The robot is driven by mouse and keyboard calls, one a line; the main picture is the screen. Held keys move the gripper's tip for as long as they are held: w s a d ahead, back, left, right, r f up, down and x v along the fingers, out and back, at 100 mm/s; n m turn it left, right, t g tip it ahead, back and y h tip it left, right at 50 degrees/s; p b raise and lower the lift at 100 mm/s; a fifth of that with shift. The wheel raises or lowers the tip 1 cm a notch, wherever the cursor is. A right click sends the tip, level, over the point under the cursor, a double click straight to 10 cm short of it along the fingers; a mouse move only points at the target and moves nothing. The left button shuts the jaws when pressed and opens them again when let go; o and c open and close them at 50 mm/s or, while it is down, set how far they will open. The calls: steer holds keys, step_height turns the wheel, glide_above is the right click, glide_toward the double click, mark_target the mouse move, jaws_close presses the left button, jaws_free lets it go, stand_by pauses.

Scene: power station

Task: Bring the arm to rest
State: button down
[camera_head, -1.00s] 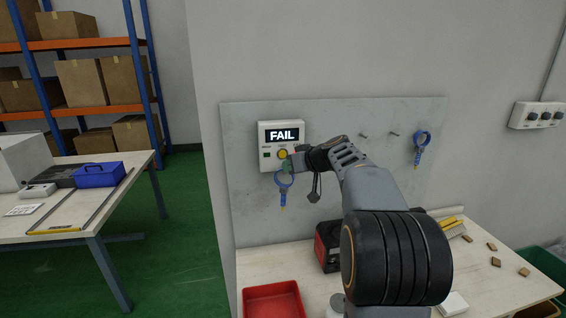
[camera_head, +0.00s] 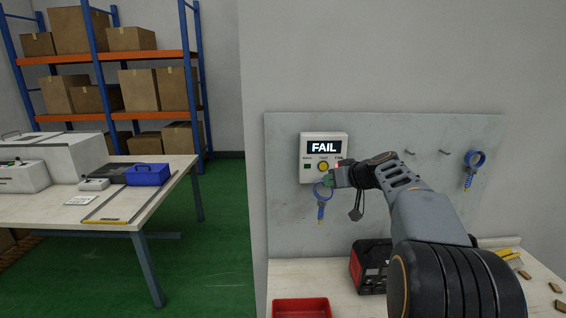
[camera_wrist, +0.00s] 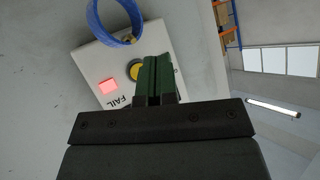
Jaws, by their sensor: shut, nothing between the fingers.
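My arm (camera_head: 430,215) reaches from the lower right toward a grey wall panel (camera_head: 400,135). My gripper (camera_head: 330,178) is at the lower right of a white tester box (camera_head: 308,170) that reads FAIL. In the wrist view my gripper (camera_wrist: 153,80) has its green fingers together with nothing between them, in front of the box (camera_wrist: 105,65) close to its yellow button (camera_wrist: 133,71). I cannot tell whether they touch it. A red light (camera_wrist: 107,87) shows on the box. A blue wrist strap (camera_head: 322,192) hangs just below the box, beside my gripper.
Another blue strap (camera_head: 472,168) hangs on the panel's right, past bare pegs. Below are a workbench (camera_head: 345,292), a red tray (camera_head: 302,308) and a black-red case (camera_head: 369,266). A table (camera_head: 150,205) with a blue box (camera_head: 148,175) stands left. Green floor between is clear.

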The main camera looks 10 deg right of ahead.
steer(key=s+a+f+m+g+h, duration=0.2)
steer(key=s+f+m+g, duration=0.3)
steer(key=s+f, duration=0.45)
steer(key=s+a+f+n+g+h, duration=0.1)
steer(key=s+a+f, duration=0.2)
steer(key=s, duration=0.6)
steer(key=s+a+f+n+g+h, duration=0.1)
steer(key=s+a+f+h, duration=0.1)
steer(key=s+a+f, duration=0.2)
steer(key=shift+s+a+f+n+g, duration=0.25)
steer(key=shift+s+a, duration=1.5)
steer(key=shift+s, duration=0.95)
